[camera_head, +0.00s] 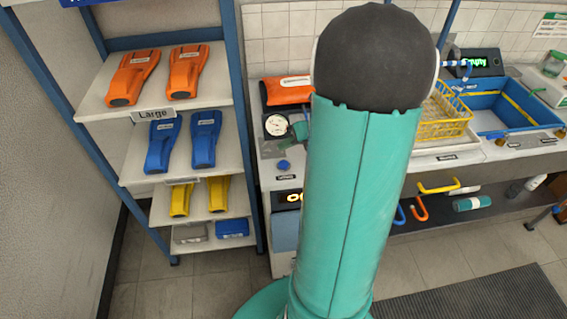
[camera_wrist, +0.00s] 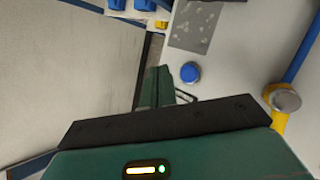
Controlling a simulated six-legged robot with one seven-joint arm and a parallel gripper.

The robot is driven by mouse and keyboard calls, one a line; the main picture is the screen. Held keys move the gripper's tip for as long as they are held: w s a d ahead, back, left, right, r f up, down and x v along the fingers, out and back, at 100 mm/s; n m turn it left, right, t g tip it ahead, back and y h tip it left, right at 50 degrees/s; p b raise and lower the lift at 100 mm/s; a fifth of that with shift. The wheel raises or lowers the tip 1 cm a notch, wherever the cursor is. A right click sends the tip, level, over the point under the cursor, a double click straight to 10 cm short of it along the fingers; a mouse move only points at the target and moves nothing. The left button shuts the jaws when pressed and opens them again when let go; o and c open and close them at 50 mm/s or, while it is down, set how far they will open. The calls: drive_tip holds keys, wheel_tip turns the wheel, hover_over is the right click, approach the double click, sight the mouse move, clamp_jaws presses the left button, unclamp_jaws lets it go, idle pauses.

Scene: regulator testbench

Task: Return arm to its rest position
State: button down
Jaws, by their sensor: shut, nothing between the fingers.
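My green arm link with a black rounded joint fills the middle of the head view, and it hides much of the bench behind it. My gripper (camera_wrist: 160,88) shows in the wrist view beyond its green, black-edged body. Its fingers are shut with nothing between them. It is over the area near the bench's left end, beside a blue round knob (camera_wrist: 190,72). In the head view the gripper is mostly hidden behind my arm. The same blue knob (camera_head: 284,165) lies on the bench top there.
A shelf rack (camera_head: 240,110) at left holds orange, blue and yellow tools. The bench (camera_head: 440,157) carries a pressure gauge (camera_head: 275,125), an orange case (camera_head: 287,91), a yellow basket (camera_head: 443,123) and a blue tray (camera_head: 494,119). A dark mat (camera_head: 480,300) lies on the floor.

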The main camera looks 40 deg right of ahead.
drive_tip(key=shift+r, duration=0.3)
idle(0.4)
drive_tip(key=a+r+n+g, duration=0.1)
drive_tip(key=a+r+n, duration=0.2)
drive_tip(key=a+n, duration=0.3)
drive_tip(key=s+a+r+n+g, duration=0.1)
drive_tip(key=a+r+n, duration=0.1)
drive_tip(key=a+n, duration=0.3)
drive_tip(key=a+r+n+g, duration=0.1)
drive_tip(key=a+r+n, duration=0.2)
drive_tip(key=a+n, duration=0.3)
drive_tip(key=s+a+r+n+h, duration=0.2)
drive_tip(key=s+a+r+n, duration=0.1)
drive_tip(key=n, duration=0.8)
drive_tip(key=s+a+r+n+h, duration=0.2)
drive_tip(key=s+a+n, duration=0.3)
drive_tip(key=n, duration=0.5)
drive_tip(key=shift+s+a+r+n+t+h, duration=0.35)
drive_tip(key=shift+a+r, duration=0.3)
drive_tip(key=shift+a, duration=0.6)
